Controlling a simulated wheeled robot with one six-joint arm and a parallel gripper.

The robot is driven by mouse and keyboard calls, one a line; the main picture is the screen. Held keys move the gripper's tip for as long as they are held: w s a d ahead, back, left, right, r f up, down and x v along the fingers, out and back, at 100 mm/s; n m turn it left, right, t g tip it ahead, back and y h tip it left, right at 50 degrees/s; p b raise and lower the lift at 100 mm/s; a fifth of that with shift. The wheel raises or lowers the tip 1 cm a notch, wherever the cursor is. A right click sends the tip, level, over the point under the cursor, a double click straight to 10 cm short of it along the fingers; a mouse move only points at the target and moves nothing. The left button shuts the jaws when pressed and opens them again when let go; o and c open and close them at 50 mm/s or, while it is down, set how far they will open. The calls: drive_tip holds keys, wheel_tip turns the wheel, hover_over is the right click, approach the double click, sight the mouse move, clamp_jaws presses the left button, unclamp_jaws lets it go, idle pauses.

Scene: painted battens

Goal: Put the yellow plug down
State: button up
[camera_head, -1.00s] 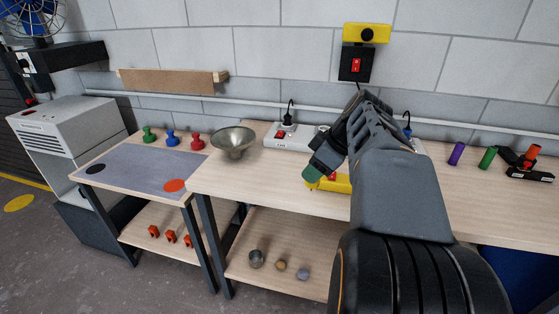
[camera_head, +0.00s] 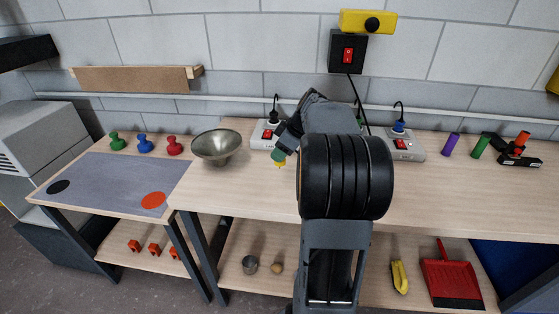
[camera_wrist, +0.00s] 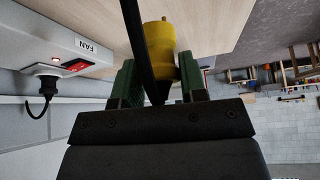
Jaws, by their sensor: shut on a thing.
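The yellow plug (camera_wrist: 161,48) is between the green fingertips of my gripper (camera_wrist: 158,78) in the wrist view, with a dark cord running up in front of it. My gripper is shut on it. In the head view my gripper (camera_head: 280,154) points down over the bench, and only a small yellow tip of the plug (camera_head: 281,165) shows below the fingers. Bare wooden worktop (camera_wrist: 205,25) lies beyond the plug in the wrist view. I cannot tell whether the plug touches it.
A white power strip labelled FAN (camera_wrist: 60,50) is close by on the left in the wrist view. A metal bowl (camera_head: 217,146) stands left of my gripper. Another strip (camera_head: 405,148) is to the right. The front of the worktop (camera_head: 250,190) is clear.

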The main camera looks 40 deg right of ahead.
drive_tip(key=shift+w+d+f, duration=0.3)
drive_tip(key=shift+w+f, duration=0.3)
drive_tip(key=shift+f, duration=0.2)
drive_tip(key=shift+w+d+f, duration=0.3)
drive_tip(key=shift+w+f, duration=0.3)
drive_tip(key=shift+f, duration=1.8)
drive_tip(key=shift+f+b, duration=0.6)
drive_tip(key=shift+b, duration=0.15)
drive_tip(key=o, duration=1)
drive_tip(key=shift+r, duration=0.1)
